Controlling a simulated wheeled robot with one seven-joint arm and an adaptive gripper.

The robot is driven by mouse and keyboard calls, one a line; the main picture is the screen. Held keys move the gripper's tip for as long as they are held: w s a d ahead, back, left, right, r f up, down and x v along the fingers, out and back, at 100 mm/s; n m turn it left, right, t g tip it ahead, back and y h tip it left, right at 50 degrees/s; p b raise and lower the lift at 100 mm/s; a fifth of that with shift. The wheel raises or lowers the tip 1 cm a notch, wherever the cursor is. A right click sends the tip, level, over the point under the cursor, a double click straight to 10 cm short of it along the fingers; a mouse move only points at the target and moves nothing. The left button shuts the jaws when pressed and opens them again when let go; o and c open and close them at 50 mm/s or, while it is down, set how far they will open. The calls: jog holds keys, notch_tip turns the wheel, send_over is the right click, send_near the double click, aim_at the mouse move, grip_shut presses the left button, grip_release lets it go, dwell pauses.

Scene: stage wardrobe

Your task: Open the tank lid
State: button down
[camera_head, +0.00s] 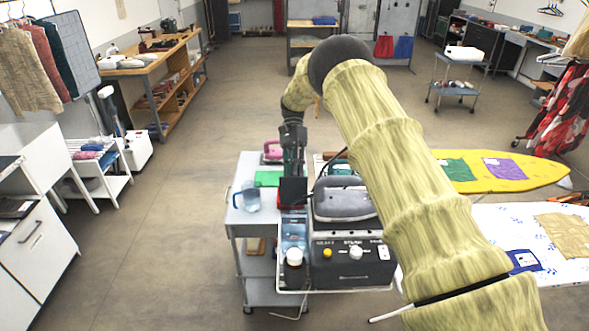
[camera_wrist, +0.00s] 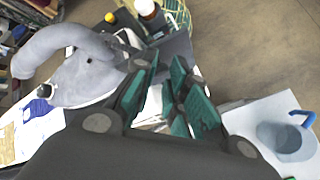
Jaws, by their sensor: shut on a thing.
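The steam station (camera_head: 340,270) stands on a grey trolley, with a yellow knob and a pale dial on its front. Its bluish clear tank (camera_head: 294,228) is on the left side. A dark red and black panel, which looks like the tank lid (camera_head: 291,190), stands at the back of the tank, just below my gripper (camera_head: 291,165). In the wrist view, my gripper's teal-padded fingers (camera_wrist: 170,98) are spread around a narrow gap, closed on the lid. The fingers hide most of the held part, so its exact tilt is unclear.
A grey iron (camera_head: 343,200) rests on the station, close right of my gripper; it also fills the left of the wrist view (camera_wrist: 85,78). A blue-handled jug (camera_head: 248,197) and green cloth (camera_head: 268,178) lie left. A white-capped bottle (camera_head: 294,257) stands in front. Ironing boards lie right.

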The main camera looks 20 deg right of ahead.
jog(key=c, duration=1.6)
grip_release()
jog(key=shift+s+a+f, duration=0.1)
jog(key=shift+s+f, duration=0.05)
jog(key=shift+f, duration=0.45)
jog(key=shift+s+a+f, duration=0.1)
jog(key=shift+f, duration=0.5)
jog(key=shift+o, duration=1.3)
jog(key=shift+w+a+f, duration=0.1)
jog(key=shift+w, duration=0.15)
jog(key=shift+d, duration=0.35)
jog(key=shift+w+a+r, duration=0.2)
jog(key=shift+r, duration=0.15)
jog(key=shift+d, duration=0.1)
